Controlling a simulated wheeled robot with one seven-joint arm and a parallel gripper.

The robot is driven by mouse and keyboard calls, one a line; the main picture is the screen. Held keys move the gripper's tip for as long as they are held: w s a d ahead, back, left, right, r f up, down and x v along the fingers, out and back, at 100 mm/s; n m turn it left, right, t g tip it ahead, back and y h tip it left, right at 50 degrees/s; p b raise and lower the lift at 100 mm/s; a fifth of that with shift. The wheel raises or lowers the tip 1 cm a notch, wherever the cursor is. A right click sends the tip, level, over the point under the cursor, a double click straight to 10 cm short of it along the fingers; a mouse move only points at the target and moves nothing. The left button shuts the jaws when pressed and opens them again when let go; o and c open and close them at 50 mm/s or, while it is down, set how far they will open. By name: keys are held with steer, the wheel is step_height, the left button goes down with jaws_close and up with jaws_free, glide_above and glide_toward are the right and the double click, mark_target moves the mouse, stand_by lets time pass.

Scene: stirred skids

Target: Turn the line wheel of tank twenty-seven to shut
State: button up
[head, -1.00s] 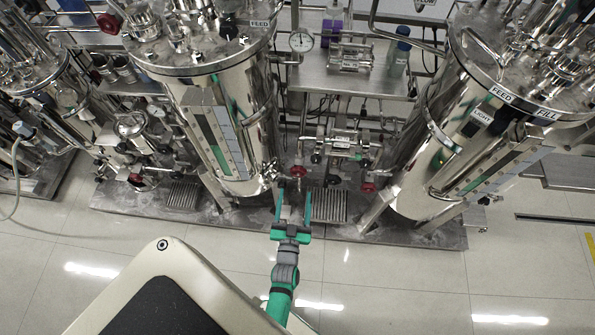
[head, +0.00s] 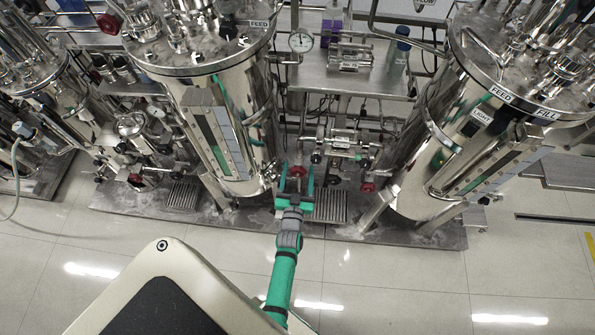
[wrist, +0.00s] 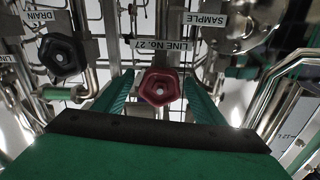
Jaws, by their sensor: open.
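The line wheel is a small red handwheel (wrist: 161,88) on a vertical pipe, just below a tag reading LINE NO. 27 (wrist: 158,46) in the wrist view. In the head view the red wheel (head: 297,171) sits low beside the middle tank (head: 215,110). My gripper (head: 297,180) is open, with its green fingers on either side of the wheel. In the wrist view the fingers of my gripper (wrist: 160,92) flank the wheel with a gap on each side. I cannot tell how deep the wheel sits between them.
A black handwheel (wrist: 62,56) under a DRAIN tag is at the left in the wrist view, with a SAMPLE tag (wrist: 205,19) at upper right. Another red wheel (head: 368,187) is to the right. A second tank (head: 445,140) stands right. The front floor (head: 400,285) is clear.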

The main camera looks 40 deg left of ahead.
steer(key=c, duration=1)
steer(key=m, duration=0.4)
steer(key=shift+s+a, duration=0.1)
steer(key=m, duration=0.4)
steer(key=shift+m, duration=0.3)
steer(key=m, duration=0.4)
steer(key=shift+m, duration=2.4)
